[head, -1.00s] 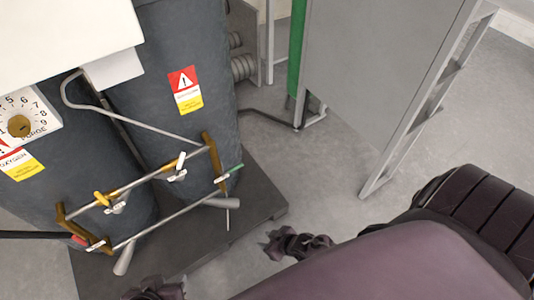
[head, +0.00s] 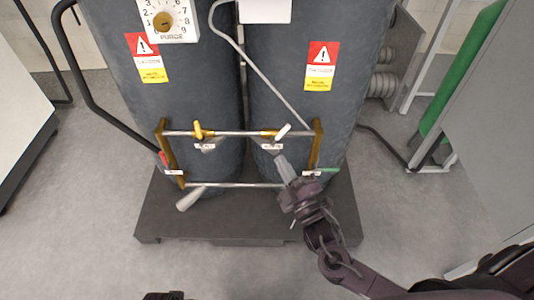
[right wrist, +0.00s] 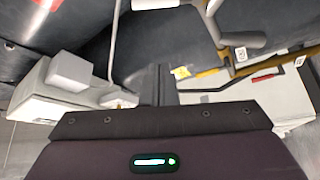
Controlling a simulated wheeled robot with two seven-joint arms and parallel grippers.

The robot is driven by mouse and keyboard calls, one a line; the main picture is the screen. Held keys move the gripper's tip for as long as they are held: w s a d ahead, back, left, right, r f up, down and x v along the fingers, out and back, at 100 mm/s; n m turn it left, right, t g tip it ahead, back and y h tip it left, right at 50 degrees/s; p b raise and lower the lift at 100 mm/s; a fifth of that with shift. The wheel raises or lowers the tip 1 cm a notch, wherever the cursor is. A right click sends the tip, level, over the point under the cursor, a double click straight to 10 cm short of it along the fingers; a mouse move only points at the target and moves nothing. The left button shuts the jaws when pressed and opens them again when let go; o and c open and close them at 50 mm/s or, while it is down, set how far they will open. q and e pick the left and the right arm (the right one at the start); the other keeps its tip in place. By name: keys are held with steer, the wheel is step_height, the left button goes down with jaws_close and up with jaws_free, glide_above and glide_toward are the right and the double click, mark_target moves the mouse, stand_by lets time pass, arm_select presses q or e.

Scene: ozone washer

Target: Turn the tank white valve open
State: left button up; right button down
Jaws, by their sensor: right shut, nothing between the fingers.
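The white valve lever (head: 283,131) sits on the upper pipe, right of centre between the two dark grey tanks (head: 305,85). It is tilted up to the right. My right gripper (head: 284,165) is shut and empty, its tips in front of the pipe frame just below the white lever. A small gap seems to show between them, but I cannot tell the depth. In the right wrist view the gripper's dark body fills the bottom, and I cannot make out its fingertips. A dark part at the bottom edge seems to be my left gripper (head: 164,296), its jaws cut off.
A yellow lever (head: 198,130) is on the same upper pipe, left. A red lever (head: 163,158) and a green lever (head: 326,170) are at the frame's ends. The lower pipe (head: 235,185) runs beneath. Grey cabinets stand at both sides; the floor in front of the platform (head: 210,225) is clear.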

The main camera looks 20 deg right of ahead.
mark_target(280, 138)
steer(key=w, duration=0.6)
steer(key=w+d+r, duration=0.1)
steer(key=w, duration=0.2)
steer(key=shift+d, duration=0.1)
arm_select(q)
steer(key=shift+w+d+r, duration=0.1)
steer(key=shift+w+r, duration=0.05)
steer(key=shift+r, duration=0.4)
steer(key=shift+w+d+r, duration=0.1)
steer(key=shift+w+r, duration=0.05)
steer(key=shift+r, duration=0.35)
arm_select(e)
steer(key=shift+d+f, duration=0.2)
steer(key=shift+d, duration=0.1)
arm_select(q)
steer(key=shift+s+b, duration=0.1)
steer(key=shift+b, duration=0.3)
arm_select(e)
steer(key=shift+f, duration=0.1)
